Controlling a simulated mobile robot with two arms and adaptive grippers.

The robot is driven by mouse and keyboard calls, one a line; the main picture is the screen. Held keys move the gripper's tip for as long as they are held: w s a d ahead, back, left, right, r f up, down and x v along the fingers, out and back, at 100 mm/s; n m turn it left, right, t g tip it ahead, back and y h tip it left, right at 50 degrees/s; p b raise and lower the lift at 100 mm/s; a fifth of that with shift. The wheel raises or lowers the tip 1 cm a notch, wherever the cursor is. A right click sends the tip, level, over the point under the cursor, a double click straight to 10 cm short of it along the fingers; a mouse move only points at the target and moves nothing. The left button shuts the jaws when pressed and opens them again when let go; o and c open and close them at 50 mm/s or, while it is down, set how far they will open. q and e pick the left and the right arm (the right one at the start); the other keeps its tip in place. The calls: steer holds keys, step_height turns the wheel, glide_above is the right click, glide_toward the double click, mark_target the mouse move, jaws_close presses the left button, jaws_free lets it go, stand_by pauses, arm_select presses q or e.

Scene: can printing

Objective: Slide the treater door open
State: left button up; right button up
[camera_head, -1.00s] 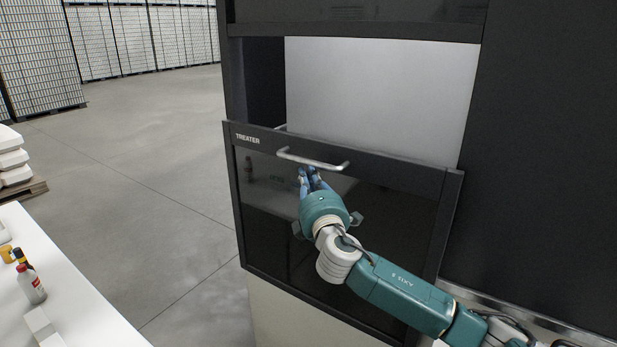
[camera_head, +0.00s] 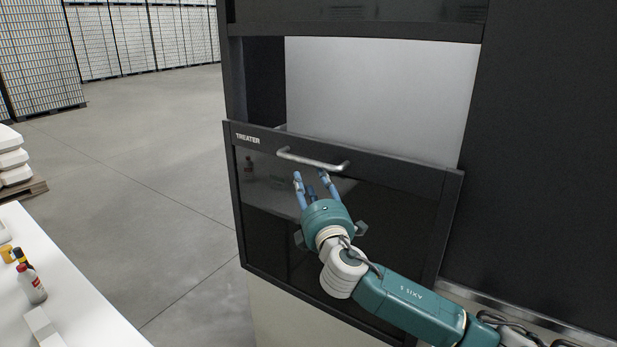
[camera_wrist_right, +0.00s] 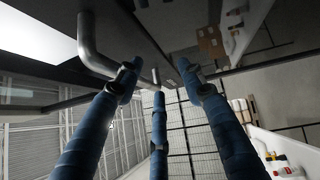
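The treater door (camera_head: 400,180) is a dark glossy panel with a "TREATER" label on its top rail. It stands lowered, with a wide opening above it showing a pale interior (camera_head: 380,90). A silver bar handle (camera_head: 312,160) sits on the door's upper part; the handle also shows at upper left in the right wrist view (camera_wrist_right: 88,45). My right gripper (camera_head: 315,180) is just below the handle, its blue fingers spread and apart from the bar, with nothing between them. In the right wrist view the three fingers (camera_wrist_right: 155,85) are spread. My left gripper is not in view.
A white table (camera_head: 70,290) at lower left holds a bottle (camera_head: 35,285) and other small items. Stacked pallets of cans (camera_head: 150,40) stand at the back left. The grey floor (camera_head: 160,150) between is clear. A dark cabinet wall (camera_head: 550,150) rises at right.

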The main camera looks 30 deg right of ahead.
steer(key=v, duration=0.9)
steer(key=shift+d, duration=0.1)
